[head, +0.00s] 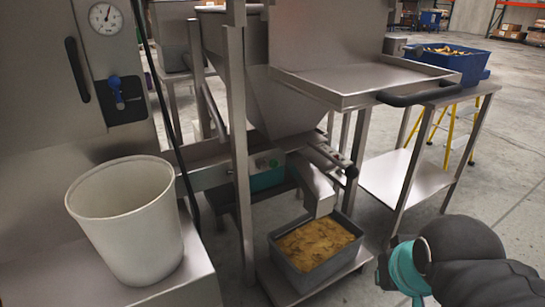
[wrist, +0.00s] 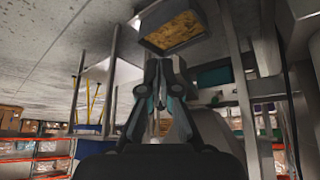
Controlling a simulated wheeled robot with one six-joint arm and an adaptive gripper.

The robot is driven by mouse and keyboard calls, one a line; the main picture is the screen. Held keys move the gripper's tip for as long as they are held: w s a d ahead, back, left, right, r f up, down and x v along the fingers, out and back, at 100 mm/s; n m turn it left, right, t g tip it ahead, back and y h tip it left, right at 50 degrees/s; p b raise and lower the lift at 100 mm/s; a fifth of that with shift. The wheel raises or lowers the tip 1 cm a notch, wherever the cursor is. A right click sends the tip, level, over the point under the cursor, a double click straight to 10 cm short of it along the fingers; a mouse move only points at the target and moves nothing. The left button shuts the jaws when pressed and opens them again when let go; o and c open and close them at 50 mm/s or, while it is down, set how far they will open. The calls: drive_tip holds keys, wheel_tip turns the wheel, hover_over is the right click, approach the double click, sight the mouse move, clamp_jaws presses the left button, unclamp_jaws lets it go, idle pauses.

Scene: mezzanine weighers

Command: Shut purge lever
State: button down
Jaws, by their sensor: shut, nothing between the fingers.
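A small blue-handled lever (head: 117,92) sits on a black plate on the steel cabinet at the upper left in the head view, below a round dial gauge. Its blue knob is at the top and its stem points down. I cannot tell from the picture whether this is the purge lever. A second lever-like bar with a black ball end (head: 350,172) sticks out beside the hopper outlet. My gripper (wrist: 162,68) is shut and empty in the wrist view, apart from both levers. In the head view only my arm's dark and teal end shows, at lower right.
A white bucket (head: 125,220) stands on a steel ledge at left. A grey crate (head: 300,279) of yellowish pieces sits below the chute. A steel tray (head: 365,78) with a black handle juts out above. A blue bin (head: 450,62) is on the right table. Open floor lies at right.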

drive_tip(key=w+a+r+n+t, duration=0.2)
drive_tip(key=w+r+t, duration=0.1)
drive_tip(key=w, duration=1.1)
drive_tip(key=w+a+r+n+t, duration=0.1)
drive_tip(key=w+r+t, duration=0.2)
drive_tip(key=w, duration=1.1)
drive_tip(key=w+a+f+n+y, duration=0.2)
drive_tip(key=w+a+n+y, duration=0.1)
drive_tip(key=w+a, duration=0.3)
drive_tip(key=w+a+f+n+y, duration=0.3)
drive_tip(key=w+a+y, duration=0.3)
drive_tip(key=a, duration=0.3)
drive_tip(key=shift+w+a+f, duration=0.2)
drive_tip(key=shift+a+f, duration=0.1)
drive_tip(key=shift+a, duration=0.05)
drive_tip(key=shift+w, duration=0.1)
